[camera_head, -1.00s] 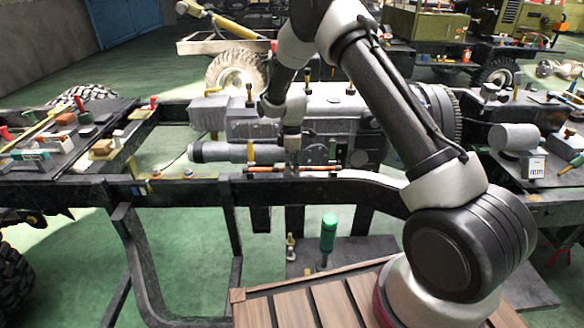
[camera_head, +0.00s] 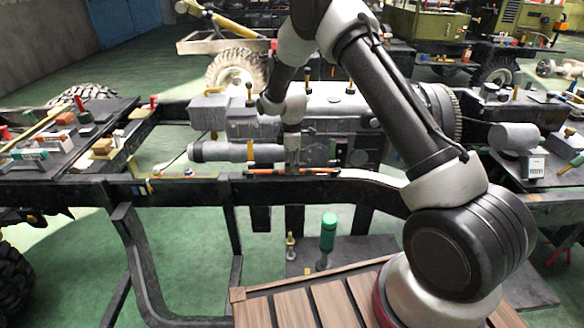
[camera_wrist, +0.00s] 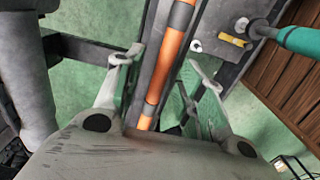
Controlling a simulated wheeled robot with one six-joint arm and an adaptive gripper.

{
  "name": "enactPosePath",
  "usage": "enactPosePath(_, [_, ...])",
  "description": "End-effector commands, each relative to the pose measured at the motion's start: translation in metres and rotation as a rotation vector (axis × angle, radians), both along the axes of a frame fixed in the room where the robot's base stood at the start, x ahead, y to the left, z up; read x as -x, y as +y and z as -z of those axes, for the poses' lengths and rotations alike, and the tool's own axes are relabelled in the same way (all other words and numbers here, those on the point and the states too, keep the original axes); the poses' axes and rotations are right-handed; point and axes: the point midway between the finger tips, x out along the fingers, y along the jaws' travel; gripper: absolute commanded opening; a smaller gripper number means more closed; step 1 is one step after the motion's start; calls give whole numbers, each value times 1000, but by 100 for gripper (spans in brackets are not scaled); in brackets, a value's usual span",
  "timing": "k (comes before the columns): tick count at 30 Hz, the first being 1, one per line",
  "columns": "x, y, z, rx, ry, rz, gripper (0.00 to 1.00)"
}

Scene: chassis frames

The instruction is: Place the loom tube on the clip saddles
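The loom tube (camera_head: 318,171), orange with dark bands, lies along the top of the near dark chassis rail in the head view. In the wrist view the tube (camera_wrist: 170,57) runs lengthwise between my fingers. My gripper (camera_wrist: 162,68) is open around it, with a gap on each side. In the head view my gripper (camera_head: 292,168) points down at the middle of the tube. The clip saddles cannot be made out clearly; the tube and fingers may hide them. I cannot tell whether the tube is fully seated.
A grey engine and gearbox (camera_head: 330,125) stand just behind the rail (camera_head: 200,190). Side tables with tools and small parts lie left (camera_head: 60,165) and right.

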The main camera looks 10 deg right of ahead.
Motion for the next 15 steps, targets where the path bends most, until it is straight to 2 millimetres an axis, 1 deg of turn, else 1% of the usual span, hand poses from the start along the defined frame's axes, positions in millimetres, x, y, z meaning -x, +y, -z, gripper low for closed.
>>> enactPosePath(1, [-1,0,-10,-1,-3,0,39])
enactPosePath(9, [-2,0,-71,-1,-4,0,39])
enactPosePath(12, [-2,0,-89,0,-3,0,39])
enactPosePath(15, [-2,0,-101,-1,-2,0,39])
